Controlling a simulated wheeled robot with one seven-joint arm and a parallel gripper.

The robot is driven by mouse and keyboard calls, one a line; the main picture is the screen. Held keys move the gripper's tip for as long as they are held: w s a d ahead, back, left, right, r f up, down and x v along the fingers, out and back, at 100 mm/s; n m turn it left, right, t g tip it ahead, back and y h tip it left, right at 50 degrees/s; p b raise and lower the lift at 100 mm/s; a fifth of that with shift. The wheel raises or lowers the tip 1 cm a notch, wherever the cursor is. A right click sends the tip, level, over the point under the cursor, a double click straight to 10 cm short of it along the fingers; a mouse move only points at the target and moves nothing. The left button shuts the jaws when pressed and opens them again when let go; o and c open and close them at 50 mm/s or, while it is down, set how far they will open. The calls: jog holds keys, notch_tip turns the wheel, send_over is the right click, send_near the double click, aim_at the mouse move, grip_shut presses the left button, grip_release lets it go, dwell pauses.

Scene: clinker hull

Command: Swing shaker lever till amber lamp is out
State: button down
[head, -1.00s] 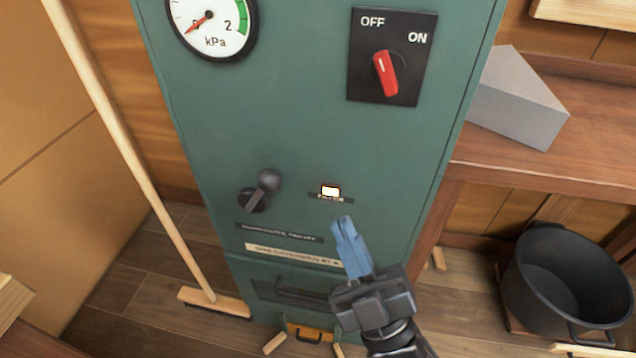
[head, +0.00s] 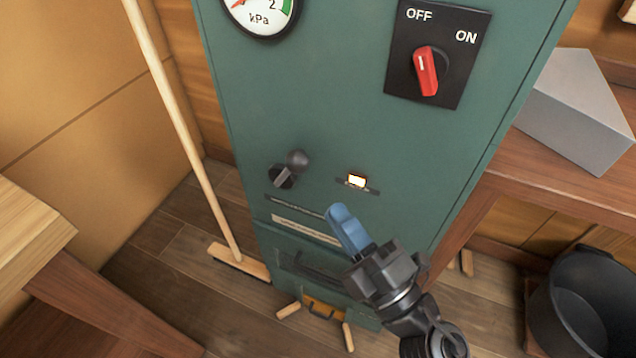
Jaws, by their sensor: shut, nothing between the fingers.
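The shaker lever (head: 292,166) is a dark grey arm with a round knob on the front of the green cabinet (head: 330,110). It points up and to the right. My gripper (head: 338,213), with blue fingers, is shut and empty. In the picture it is below and right of the lever and just below the lamp. I cannot tell how far it is from the panel.
A red switch (head: 426,72) points toward OFF, below a kPa gauge's level. The gauge (head: 262,12) is partly cut off. A broom (head: 190,130) leans at left. A wooden bench (head: 560,165) with a grey block (head: 575,110) stands right, a black pot (head: 590,305) below. A wooden table edge (head: 30,240) is at left.

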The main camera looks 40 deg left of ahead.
aim_at(305, 170)
jog(key=x, duration=0.6)
jog(key=shift+a, duration=0.3)
jog(key=shift+r, duration=0.2)
